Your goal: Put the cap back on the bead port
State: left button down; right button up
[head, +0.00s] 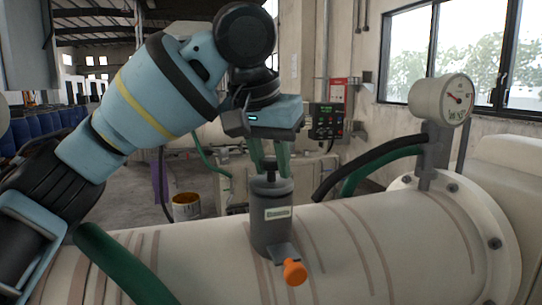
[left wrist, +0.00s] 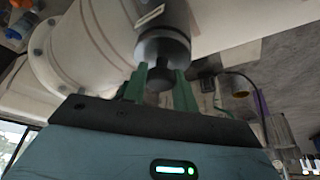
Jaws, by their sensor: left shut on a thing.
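The bead port (head: 270,232) is an upright grey cylinder with a white label on top of the cream mill drum. The cap (head: 271,186), dark grey with a black knob, is at the port's top, in line with it. I see no clear gap between them, but cannot tell how firmly the cap sits. My left gripper (head: 272,163) points down from above, its green fingers shut on the cap's knob. In the left wrist view the knob of the cap (left wrist: 161,78) is between the fingertips, with the port (left wrist: 163,18) beyond. My right gripper is not in view.
An orange-knobbed valve (head: 293,271) juts from the port's front base. A pressure gauge (head: 441,100) stands on the drum (head: 400,235) at right. Black and green hoses (head: 365,165) arch behind. A bucket (head: 187,207) and control box (head: 326,121) are farther back.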

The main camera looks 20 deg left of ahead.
pick_arm(q)
jog(key=c, duration=1.1)
grip_release()
jog(key=shift+r, duration=0.1)
jog(key=shift+r, duration=0.25)
jog(key=v, duration=1.2)
jog(key=shift+r, duration=0.3)
jog(key=shift+w, duration=0.1)
jog(key=shift+f, duration=0.1)
